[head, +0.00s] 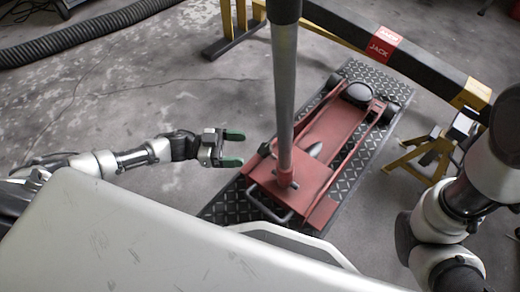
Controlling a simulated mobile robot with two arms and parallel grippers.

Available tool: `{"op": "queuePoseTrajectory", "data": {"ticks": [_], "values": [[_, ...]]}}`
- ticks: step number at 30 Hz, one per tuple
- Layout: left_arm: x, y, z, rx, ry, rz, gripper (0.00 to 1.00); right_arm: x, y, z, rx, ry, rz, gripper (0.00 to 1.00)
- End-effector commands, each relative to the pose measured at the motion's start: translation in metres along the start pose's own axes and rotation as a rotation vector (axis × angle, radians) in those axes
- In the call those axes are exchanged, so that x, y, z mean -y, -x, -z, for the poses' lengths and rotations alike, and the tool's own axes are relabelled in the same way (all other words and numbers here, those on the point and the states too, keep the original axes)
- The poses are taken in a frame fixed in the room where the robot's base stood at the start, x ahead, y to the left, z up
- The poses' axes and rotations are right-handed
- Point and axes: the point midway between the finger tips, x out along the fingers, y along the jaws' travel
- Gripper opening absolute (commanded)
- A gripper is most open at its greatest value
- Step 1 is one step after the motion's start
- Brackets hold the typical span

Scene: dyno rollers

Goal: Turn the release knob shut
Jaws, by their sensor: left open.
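A red floor jack (317,186) lies on a dark diamond-plate mat in the middle of the head view. Its long grey handle (284,110) stands upright from a red socket (285,178) at the near end and runs up out of the top of the view. I cannot make out the release knob for certain. My left gripper (234,149) is to the left of the handle and jack, apart from both. Its two green-padded fingers are spread with nothing between them. My right arm shows at the right edge, but its gripper is out of view.
The diamond-plate mat (348,154) lies on a grey concrete floor. A black beam with a red JACK label (383,47) runs behind the jack. A yellow stand (428,150) is at the right. A black ribbed hose (85,37) lies at the upper left. Floor left of the jack is clear.

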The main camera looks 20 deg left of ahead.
Motion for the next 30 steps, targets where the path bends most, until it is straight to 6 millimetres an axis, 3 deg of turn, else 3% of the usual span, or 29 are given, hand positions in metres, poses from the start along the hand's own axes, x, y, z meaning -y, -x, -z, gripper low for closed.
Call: {"op": "queuePoseTrajectory", "data": {"ticks": [1, 9, 15, 22, 23, 30], "values": [[0.000, -0.011, -0.005, -0.004, -0.004, -0.003, 0.76, 0.002, 0.011, 0.004, 0.000, 0.000, 0.000, 0.43], [0.001, -0.054, -0.003, -0.001, -0.003, 0.000, 0.76, 0.006, 0.031, 0.011, 0.000, 0.000, 0.000, 0.43], [0.001, -0.066, -0.001, 0.000, -0.002, 0.003, 0.76, 0.007, 0.034, 0.012, 0.000, 0.000, 0.000, 0.43], [0.001, -0.066, 0.000, 0.001, -0.001, 0.003, 0.76, 0.007, 0.034, 0.012, 0.000, 0.000, 0.001, 0.43], [0.001, -0.066, 0.000, 0.001, -0.001, 0.003, 0.74, 0.007, 0.034, 0.012, 0.000, 0.000, 0.001, 0.43], [0.001, -0.066, 0.000, 0.001, -0.001, 0.003, 0.37, 0.007, 0.034, 0.012, 0.000, 0.000, 0.001, 0.43]]}}
